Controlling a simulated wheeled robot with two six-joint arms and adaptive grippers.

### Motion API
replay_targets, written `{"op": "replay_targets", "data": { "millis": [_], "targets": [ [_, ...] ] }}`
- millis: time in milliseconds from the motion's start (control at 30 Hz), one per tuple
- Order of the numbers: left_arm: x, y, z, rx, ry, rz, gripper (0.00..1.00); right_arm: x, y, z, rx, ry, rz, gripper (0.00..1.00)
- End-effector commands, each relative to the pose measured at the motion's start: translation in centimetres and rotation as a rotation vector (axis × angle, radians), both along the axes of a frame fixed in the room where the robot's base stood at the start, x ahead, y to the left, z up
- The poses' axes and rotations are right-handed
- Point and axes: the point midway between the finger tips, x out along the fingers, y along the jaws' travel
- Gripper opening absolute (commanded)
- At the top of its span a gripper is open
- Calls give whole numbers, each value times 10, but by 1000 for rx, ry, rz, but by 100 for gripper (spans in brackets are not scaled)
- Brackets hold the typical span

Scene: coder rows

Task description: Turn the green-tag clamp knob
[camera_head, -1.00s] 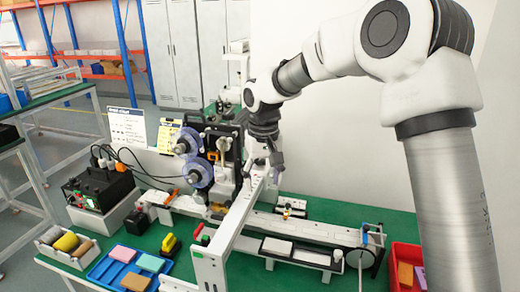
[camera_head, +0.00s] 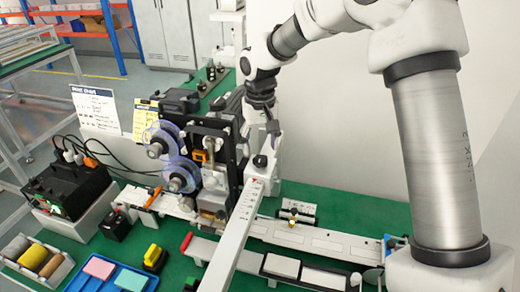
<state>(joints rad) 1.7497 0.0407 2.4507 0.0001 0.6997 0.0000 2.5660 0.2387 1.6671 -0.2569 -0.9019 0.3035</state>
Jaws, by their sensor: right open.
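My right gripper (camera_head: 271,130) points down above the far end of the white beam (camera_head: 246,217). Its fingers are small and partly dark against the wall; they look open and empty. A small black knob (camera_head: 260,160) sits on the beam's end just below the fingers, and I cannot tell whether they touch it. Another small green piece (camera_head: 190,284) lies at the bottom, left of the beam. I cannot tell which green mark is the clamp knob's tag. My left gripper is out of view.
The machine with blue reels (camera_head: 182,174) stands close left of the beam. A black power box (camera_head: 68,190) with cables is further left. A blue tray (camera_head: 112,276) and a grey bin (camera_head: 36,262) hold blocks and rolls. Bare green table (camera_head: 345,203) shows behind the rail.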

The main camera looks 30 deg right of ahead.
Motion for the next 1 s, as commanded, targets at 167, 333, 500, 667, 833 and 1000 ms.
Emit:
{"op": "replay_targets", "data": {
  "millis": [167, 333, 500, 667, 833, 1000],
  "targets": [
    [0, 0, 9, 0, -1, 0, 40, 0, 0, -29, 2, 4, -2, 64],
    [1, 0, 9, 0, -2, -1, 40, 0, 0, -39, 1, 0, -2, 64],
    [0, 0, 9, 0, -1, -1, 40, 0, 0, -39, 1, 0, -1, 57],
    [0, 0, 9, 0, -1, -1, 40, 0, 0, -39, 1, 0, -2, 4],
    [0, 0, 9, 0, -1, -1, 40, 0, 0, -39, 1, 0, -1, 5],
    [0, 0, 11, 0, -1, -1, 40, 0, 0, -39, 1, 0, 15, 5]
  ]
}}
